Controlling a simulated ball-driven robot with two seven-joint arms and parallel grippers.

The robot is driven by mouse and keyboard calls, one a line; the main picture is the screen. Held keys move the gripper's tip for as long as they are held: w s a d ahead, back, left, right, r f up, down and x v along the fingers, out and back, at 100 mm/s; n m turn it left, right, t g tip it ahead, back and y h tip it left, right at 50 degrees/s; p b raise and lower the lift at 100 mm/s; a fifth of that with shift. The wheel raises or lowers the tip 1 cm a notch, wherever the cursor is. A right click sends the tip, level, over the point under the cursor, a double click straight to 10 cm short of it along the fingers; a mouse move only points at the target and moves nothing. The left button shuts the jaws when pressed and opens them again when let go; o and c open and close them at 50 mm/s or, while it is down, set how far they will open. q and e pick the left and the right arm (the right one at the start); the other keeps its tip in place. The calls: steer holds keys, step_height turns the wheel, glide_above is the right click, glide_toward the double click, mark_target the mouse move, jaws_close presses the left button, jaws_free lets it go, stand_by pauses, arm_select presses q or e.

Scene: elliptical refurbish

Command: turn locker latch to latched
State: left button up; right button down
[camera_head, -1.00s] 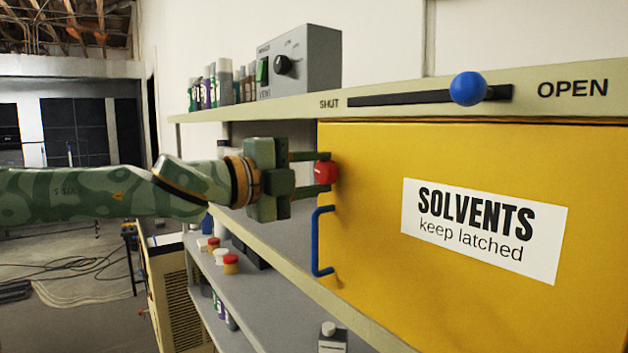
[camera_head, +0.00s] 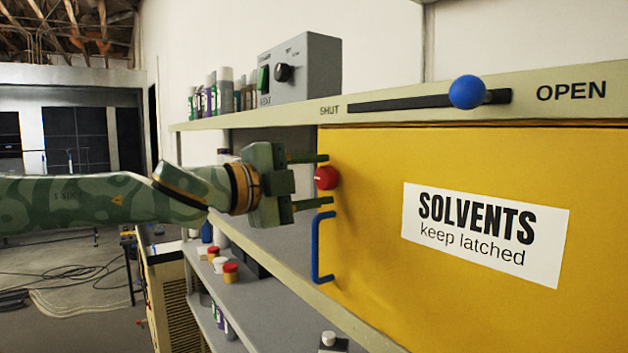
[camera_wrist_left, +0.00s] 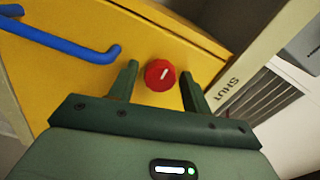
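The red latch knob (camera_head: 326,177) is on the left edge of the yellow locker door (camera_head: 375,240), above the blue handle (camera_head: 318,245). The door's label reads "SOLVENTS keep latched". My left gripper (camera_head: 318,181) is open, with one finger above the knob and one below it. In the left wrist view the knob (camera_wrist_left: 160,75) sits between the fingertips, with a gap on both sides. A short white line shows on its face, tilted in that view. The door looks closed. My right gripper is not in view.
A blue ball slider (camera_head: 467,92) sits near the OPEN end of its slot on the shelf edge above the door. A grey control box (camera_head: 305,70) and several bottles stand on the top shelf. Small containers stand on the lower shelf (camera_head: 265,295).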

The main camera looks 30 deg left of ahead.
arm_select(q)
steer(key=shift+o, duration=0.3)
steer(key=shift+s+a+r, duration=0.15)
steer(key=shift+s+a, duration=0.05)
steer(key=shift+s, duration=0.25)
steer(key=b+v, duration=0.2)
steer(key=v, duration=1.3)
steer(key=shift+b, duration=0.4)
steer(key=shift+s+a, duration=0.1)
steer(key=shift+s, duration=0.05)
